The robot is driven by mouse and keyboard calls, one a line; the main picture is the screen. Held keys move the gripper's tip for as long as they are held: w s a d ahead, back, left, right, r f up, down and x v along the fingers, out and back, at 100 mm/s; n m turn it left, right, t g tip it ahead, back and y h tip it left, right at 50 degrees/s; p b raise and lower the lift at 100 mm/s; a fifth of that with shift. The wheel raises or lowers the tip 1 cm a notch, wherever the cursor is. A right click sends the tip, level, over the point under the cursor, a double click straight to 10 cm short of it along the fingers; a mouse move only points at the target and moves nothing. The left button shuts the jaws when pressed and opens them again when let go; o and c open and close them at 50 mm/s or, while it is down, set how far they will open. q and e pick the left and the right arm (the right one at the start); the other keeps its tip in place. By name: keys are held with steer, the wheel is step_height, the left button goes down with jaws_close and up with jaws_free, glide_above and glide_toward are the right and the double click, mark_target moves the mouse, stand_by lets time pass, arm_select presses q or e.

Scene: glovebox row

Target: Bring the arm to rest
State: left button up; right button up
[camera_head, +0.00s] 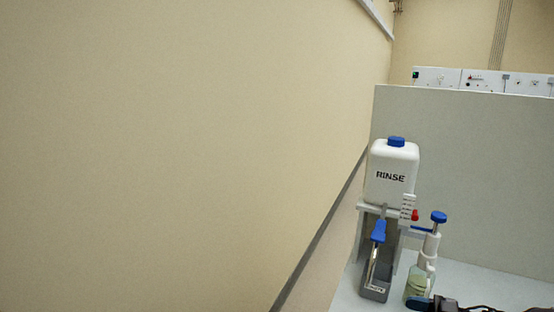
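A dark piece (445,304) with a blue end shows at the bottom edge, right of the middle, cut off by the frame. It looks like part of a gripper coming in from the right, but I cannot tell for sure. It is in front of the small glass bottle, and I cannot tell whether they touch. Its fingers do not show clearly, so I cannot tell whether it is open or shut, or holds anything. My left gripper is not in view.
A grey panel (470,170) stands behind; a beige wall (180,150) fills the left.

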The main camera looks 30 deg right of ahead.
steer(key=a+f+m+h, duration=0.3)
steer(key=a+f+h, duration=0.1)
steer(key=a, duration=0.3)
steer(key=a+f+m+h, duration=0.2)
steer(key=a+f+h, duration=0.25)
steer(key=a, duration=0.25)
steer(key=s+a+r+m+g+h, duration=0.4)
steer(key=s+a+r+g, duration=0.3)
steer(key=s+a+g, duration=0.4)
steer(key=w+f+t+b, duration=0.2)
steer(key=f+t+b, duration=0.2)
steer(key=f, duration=0.7)
steer(key=w+d+f+n+t+y+b, duration=0.1)
steer(key=w+f+t+b, duration=0.2)
steer(key=f+b, duration=0.3)
step_height(320, 180, down, 5)
steer(key=shift+w+f+t, duration=0.1)
steer(key=shift+w+t, duration=0.05)
steer(key=shift+t, duration=0.75)
